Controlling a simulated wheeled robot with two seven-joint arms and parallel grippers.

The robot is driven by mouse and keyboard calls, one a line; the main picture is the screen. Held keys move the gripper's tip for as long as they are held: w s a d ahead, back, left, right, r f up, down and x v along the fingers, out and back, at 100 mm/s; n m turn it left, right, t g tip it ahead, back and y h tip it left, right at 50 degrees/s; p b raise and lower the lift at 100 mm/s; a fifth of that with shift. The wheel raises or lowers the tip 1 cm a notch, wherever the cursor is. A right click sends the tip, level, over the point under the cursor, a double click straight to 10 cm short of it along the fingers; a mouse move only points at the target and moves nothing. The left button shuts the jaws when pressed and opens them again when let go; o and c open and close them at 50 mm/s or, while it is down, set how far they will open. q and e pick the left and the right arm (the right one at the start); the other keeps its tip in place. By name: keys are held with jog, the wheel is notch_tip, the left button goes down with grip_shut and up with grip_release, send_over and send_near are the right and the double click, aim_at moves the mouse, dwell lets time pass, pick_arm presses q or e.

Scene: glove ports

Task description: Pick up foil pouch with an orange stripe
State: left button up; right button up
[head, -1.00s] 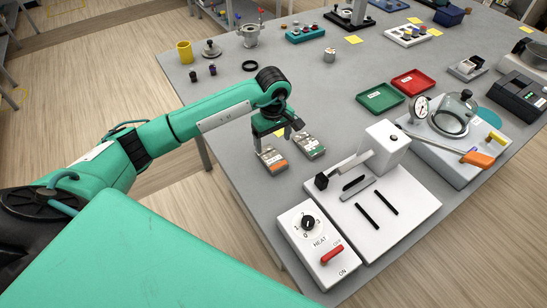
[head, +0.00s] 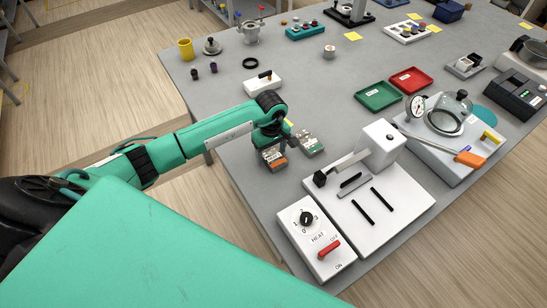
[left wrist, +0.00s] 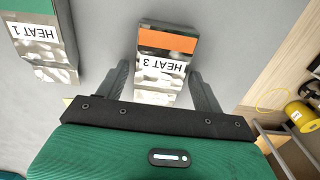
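The foil pouch with an orange stripe (head: 277,164) lies on the grey table near its left edge, partly hidden by my left gripper (head: 271,148). In the left wrist view this pouch (left wrist: 165,68) shows the orange band and a label reading "HEAT 3". My left gripper (left wrist: 160,78) is open, with one finger on each side of the pouch and a gap visible at the left finger. My right gripper is out of view.
A white heat sealer (head: 370,190) with a heat dial box (head: 317,243) stands in front right of the pouches. A white box with a dark handle (head: 263,84) stands behind my arm. Green (head: 379,97) and red (head: 411,80) trays lie farther right.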

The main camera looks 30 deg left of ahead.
pick_arm(q)
jog(key=c, duration=0.7)
jog(key=shift+r, duration=0.1)
